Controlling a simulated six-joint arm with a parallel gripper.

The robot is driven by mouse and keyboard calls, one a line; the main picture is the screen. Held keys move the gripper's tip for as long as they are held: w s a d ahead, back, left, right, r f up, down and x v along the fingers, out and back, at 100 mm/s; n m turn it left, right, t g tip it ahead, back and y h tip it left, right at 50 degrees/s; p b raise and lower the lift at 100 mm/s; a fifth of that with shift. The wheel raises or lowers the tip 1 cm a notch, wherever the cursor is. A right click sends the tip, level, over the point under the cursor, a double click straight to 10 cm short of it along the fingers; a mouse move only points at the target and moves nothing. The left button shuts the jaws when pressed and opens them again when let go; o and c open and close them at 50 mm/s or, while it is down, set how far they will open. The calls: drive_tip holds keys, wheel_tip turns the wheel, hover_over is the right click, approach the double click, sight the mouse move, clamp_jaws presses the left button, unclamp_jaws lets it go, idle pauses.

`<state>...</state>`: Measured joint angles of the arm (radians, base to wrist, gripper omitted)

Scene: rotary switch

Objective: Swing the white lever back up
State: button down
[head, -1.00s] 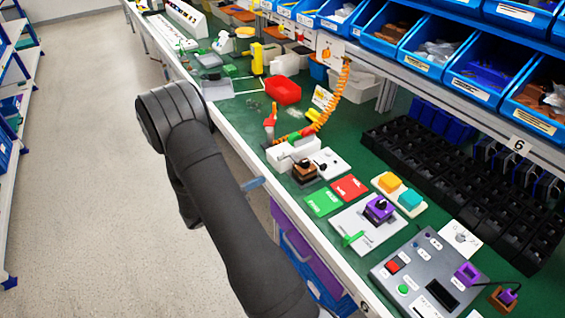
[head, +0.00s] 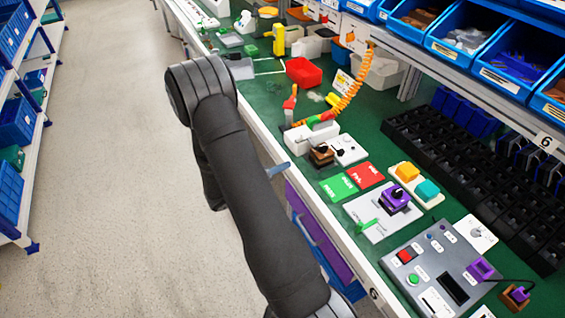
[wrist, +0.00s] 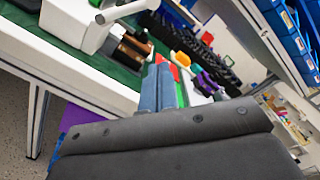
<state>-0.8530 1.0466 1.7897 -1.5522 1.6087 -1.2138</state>
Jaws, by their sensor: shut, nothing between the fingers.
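A white lever (wrist: 128,9) shows at the top of the wrist view, a short bar sticking out to the right from a white box (wrist: 75,25). The picture edge cuts the assembly off. In the head view the white box (head: 298,138) sits near the table's front edge; I cannot make out the lever's tilt there. My gripper (wrist: 166,72) shows as two blue-grey fingers together, with nothing between them. In the head view its tip (head: 278,170) pokes out beside my dark arm at the table edge, apart from the white box and lever.
A brown-and-black block (head: 322,155) and a white plate with a knob (head: 348,149) stand beside the box. Green (head: 338,187) and red (head: 366,174) cards lie nearer. A purple knob (head: 394,198) and grey panel (head: 437,273) follow. The aisle floor (head: 120,190) is clear.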

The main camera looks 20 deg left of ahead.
drive_tip(key=x, duration=0.8)
drive_tip(key=w+a+r, duration=0.2)
drive_tip(key=shift+w+r, duration=0.15)
drive_tip(key=shift+w, duration=0.15)
drive_tip(key=shift+r, duration=0.1)
drive_tip(key=w+a+r+n, duration=0.2)
drive_tip(key=w+a+n, duration=0.5)
drive_tip(key=n, duration=0.2)
drive_tip(key=shift+r+n+y, duration=0.25)
drive_tip(key=shift+n+y, duration=0.05)
idle(0.6)
idle(0.5)
